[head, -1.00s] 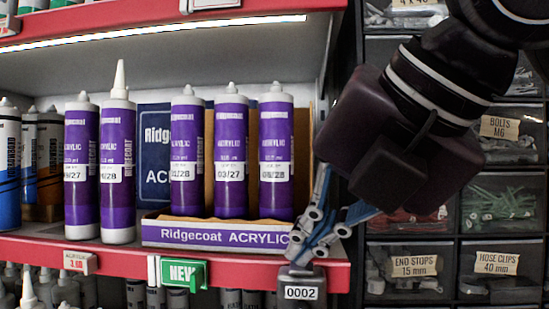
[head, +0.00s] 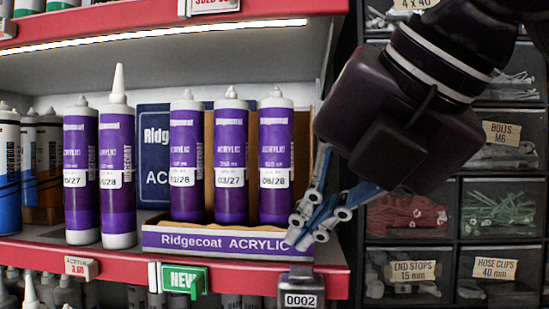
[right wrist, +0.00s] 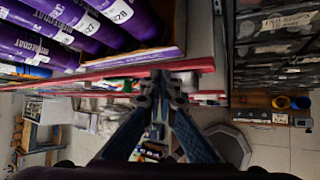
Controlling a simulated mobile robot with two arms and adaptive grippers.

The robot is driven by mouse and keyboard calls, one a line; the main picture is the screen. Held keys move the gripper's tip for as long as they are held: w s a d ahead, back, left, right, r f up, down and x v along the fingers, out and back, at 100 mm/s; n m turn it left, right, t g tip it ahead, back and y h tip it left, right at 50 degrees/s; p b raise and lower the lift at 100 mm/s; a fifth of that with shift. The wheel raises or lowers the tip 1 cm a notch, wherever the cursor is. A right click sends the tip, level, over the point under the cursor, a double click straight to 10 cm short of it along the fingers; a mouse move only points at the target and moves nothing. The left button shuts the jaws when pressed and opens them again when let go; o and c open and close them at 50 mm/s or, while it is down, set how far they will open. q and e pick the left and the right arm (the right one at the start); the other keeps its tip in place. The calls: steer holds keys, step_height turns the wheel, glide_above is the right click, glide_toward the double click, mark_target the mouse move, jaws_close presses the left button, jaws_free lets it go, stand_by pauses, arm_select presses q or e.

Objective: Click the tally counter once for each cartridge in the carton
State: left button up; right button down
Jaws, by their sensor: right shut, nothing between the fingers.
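The tally counter (head: 300,299) is a small dark block on the shelf's front edge; its display reads 0002. My right gripper (head: 308,232) is shut and empty, its fingertips a little above the counter, apart from it, in front of the carton's right end. The carton (head: 215,240) reads "Ridgecoat ACRYLIC". Three purple cartridges stand in it: left (head: 187,165), middle (head: 230,165) and right (head: 275,165). My left gripper is not in view.
Two more purple cartridges (head: 82,170) (head: 117,170) stand on the shelf left of the carton. Drawers of small parts (head: 410,215) stand at the right, behind my arm.

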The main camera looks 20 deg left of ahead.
mark_target(306, 274)
arm_select(q)
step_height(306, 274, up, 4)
steer(key=p, duration=0.3)
arm_select(e)
step_height(306, 274, up, 5)
steer(key=shift+r, duration=0.15)
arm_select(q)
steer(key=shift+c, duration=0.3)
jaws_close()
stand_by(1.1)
